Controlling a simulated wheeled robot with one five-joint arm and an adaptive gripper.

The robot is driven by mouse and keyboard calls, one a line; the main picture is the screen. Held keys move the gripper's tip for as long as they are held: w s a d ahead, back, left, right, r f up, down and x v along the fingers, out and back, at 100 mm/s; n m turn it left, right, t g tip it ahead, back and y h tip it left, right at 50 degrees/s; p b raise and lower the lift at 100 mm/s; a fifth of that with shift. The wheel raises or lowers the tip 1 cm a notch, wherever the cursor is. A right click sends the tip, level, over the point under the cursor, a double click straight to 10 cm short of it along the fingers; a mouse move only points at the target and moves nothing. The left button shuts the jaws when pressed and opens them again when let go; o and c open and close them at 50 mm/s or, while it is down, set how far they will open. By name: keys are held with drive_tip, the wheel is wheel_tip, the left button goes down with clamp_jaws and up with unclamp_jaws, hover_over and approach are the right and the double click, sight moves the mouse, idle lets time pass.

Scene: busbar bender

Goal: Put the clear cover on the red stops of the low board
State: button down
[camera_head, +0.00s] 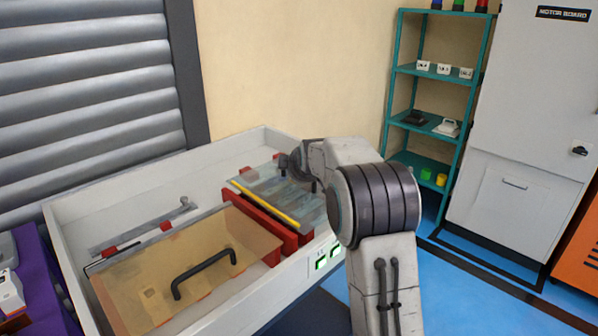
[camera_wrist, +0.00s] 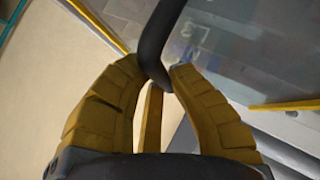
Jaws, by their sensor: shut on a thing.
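The clear cover (camera_head: 262,183) is a see-through grey sheet with a yellow edge strip, at the right end of the white low board (camera_head: 75,218). It lies over red stops (camera_head: 250,224); I cannot tell whether it touches them or hangs just above. My gripper (camera_wrist: 158,72) has its yellow fingers shut on a black handle (camera_wrist: 160,35), with the clear sheet (camera_wrist: 225,45) and its yellow strips behind it. In the head view my arm hides most of the gripper, the handle and the cover's right side.
An amber cover (camera_head: 150,285) with a black handle (camera_head: 202,268) fills the near left of the board. A grey bar (camera_head: 140,228) lies behind it. A teal shelf (camera_head: 425,70) and grey cabinet (camera_head: 535,120) stand at right. Blue floor (camera_head: 460,290) is open there.

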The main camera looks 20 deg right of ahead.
drive_tip(key=shift+f+b, duration=0.3)
drive_tip(key=shift+f, duration=0.1)
drive_tip(key=c, duration=1.3)
unclamp_jaws()
